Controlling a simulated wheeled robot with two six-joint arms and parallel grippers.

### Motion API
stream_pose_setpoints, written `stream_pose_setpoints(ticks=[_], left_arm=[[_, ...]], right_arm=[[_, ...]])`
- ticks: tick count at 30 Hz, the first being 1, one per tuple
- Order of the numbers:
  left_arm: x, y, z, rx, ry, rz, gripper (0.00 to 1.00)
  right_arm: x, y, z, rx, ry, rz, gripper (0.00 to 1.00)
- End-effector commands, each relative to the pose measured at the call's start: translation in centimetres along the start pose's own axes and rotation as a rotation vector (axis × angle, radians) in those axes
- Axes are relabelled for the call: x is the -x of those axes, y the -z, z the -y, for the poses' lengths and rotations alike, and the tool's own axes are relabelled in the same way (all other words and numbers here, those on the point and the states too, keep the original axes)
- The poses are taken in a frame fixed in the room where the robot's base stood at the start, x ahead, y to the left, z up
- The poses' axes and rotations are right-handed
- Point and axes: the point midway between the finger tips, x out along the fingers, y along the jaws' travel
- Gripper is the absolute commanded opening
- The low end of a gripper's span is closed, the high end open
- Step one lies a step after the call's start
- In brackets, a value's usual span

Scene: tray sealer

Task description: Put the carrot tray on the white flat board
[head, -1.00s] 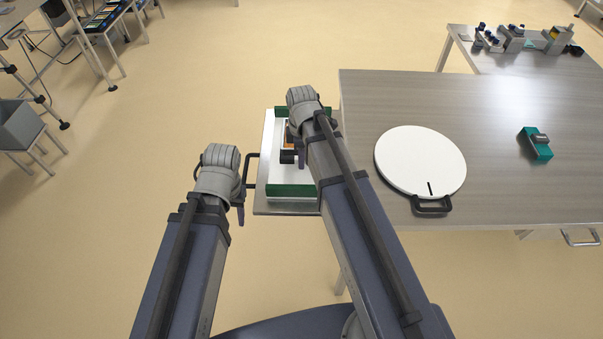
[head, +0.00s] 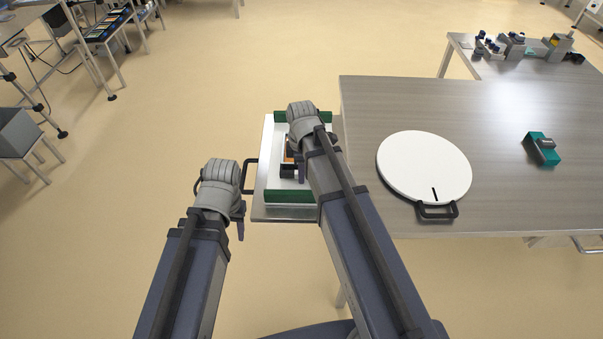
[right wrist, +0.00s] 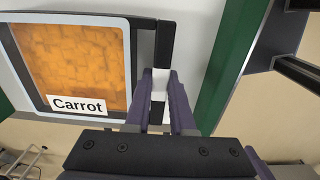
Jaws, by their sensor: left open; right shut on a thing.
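The carrot tray (right wrist: 75,65) shows in the right wrist view with orange contents, a pale grey rim and a "Carrot" label. In the head view, only a small part of the tray (head: 289,156) shows beside my right arm. My right gripper (right wrist: 157,95) is shut on the tray's black handle bar at its right side. The white flat board (head: 270,150) with green side strips lies under the tray in the head view. I cannot tell whether the tray touches it. My left gripper (head: 240,222) is open and empty, left of the board.
A black handle (head: 248,176) sticks out left of the board. A round white disc (head: 424,165) with a black handle lies on the grey table (head: 500,110). A green-and-grey device (head: 541,148) stands to its right. Open floor lies left of the board.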

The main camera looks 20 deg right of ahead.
Motion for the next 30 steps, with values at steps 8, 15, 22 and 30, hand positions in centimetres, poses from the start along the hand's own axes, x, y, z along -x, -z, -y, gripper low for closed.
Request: stream_pose_setpoints(ticks=[8,15,22,30], left_arm=[[-0.1,0.0,0.0,0.000,0.000,0.000,0.50],[-0.1,0.0,0.0,0.000,0.000,0.000,0.50],[0.6,0.0,0.1,0.000,0.000,0.000,0.50],[3.4,-0.2,0.3,0.000,0.000,0.000,0.50]], right_arm=[[-0.1,0.0,0.0,0.000,0.000,0.000,0.49],[-0.1,0.0,0.0,0.000,0.000,0.000,0.52],[0.6,0.0,0.0,0.000,0.000,0.000,0.52],[3.4,0.0,0.0,0.000,0.000,0.000,0.52]])
